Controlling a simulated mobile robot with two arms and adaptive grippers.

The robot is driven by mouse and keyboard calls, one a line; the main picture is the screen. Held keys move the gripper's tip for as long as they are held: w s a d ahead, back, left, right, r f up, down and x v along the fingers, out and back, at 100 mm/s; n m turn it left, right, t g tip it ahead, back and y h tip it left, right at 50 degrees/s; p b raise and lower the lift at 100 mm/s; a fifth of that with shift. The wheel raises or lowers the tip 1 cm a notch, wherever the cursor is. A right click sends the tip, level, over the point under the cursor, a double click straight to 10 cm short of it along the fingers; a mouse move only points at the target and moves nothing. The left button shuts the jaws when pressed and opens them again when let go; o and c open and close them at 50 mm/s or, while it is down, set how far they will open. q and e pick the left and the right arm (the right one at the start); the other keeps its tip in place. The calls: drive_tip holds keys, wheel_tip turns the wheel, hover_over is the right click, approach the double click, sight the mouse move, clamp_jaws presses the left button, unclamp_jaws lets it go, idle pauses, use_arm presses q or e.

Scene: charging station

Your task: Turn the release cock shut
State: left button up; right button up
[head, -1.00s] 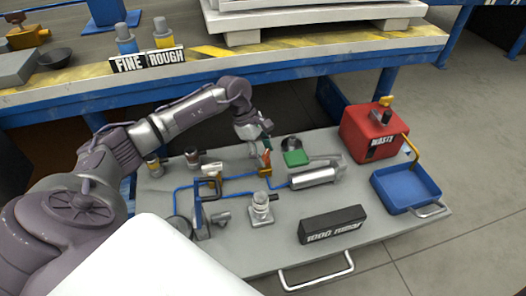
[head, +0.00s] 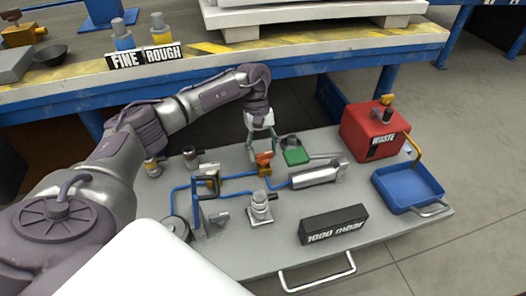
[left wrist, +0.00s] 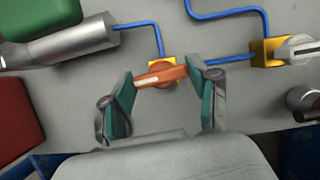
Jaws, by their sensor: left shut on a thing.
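The cock with an orange lever (head: 264,158) on a yellow body sits in the blue tube line on the grey cart top. In the left wrist view its lever (left wrist: 162,76) lies nearly crosswise, tilted slightly, with a pale stripe along it. My left gripper (head: 263,148) comes down on it from above. In the left wrist view the teal pads of the gripper (left wrist: 162,80) are at the two ends of the lever, shut on it lengthwise. The yellow body is partly hidden under the lever. My right gripper is not in view.
A second yellow valve (left wrist: 270,50) with a grey lever stands close by. A silver cylinder (head: 315,176), green block (head: 295,157), metal fitting (head: 260,209) and black "1000 mbar" block (head: 333,224) surround the line. A red waste can (head: 372,132) and blue tray (head: 405,188) are right.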

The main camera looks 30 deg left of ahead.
use_arm(q)
drive_tip(key=shift+m, duration=0.4)
drive_tip(key=o, duration=1.2)
drive_tip(key=shift+c, duration=0.2)
wheel_tip(320, 180, up, 10)
drive_tip(key=shift+d, duration=0.1)
